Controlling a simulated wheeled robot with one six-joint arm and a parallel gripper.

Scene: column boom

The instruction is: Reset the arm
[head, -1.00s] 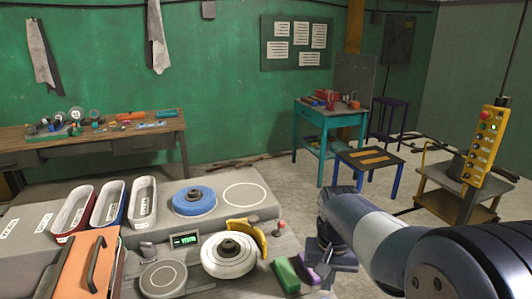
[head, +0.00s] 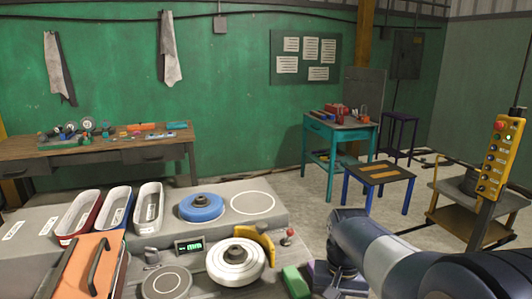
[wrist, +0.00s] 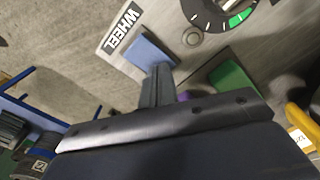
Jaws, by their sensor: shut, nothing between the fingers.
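My arm (head: 372,248) reaches in from the lower right of the head view, its forearm pointing down to the bench's right end. My gripper (wrist: 158,82) shows in the wrist view with its dark fingers together and nothing between them. The fingertips appear over or beside a blue block (wrist: 149,50) near the "WHEEL" label (wrist: 120,27); whether they touch it I cannot tell. A green block (wrist: 234,79) lies to the right of the fingers, with a bit of purple (wrist: 184,97) partly hidden by the gripper. The green block also shows in the head view (head: 296,283).
The grey bench holds a white wheel (head: 236,262), a yellow guard (head: 266,246), a blue disc (head: 201,208), bins (head: 148,208) and an orange lid (head: 88,264). A yellow button pendant (head: 499,158) hangs at right. A stool (head: 379,172) and teal table (head: 331,135) stand behind on open floor.

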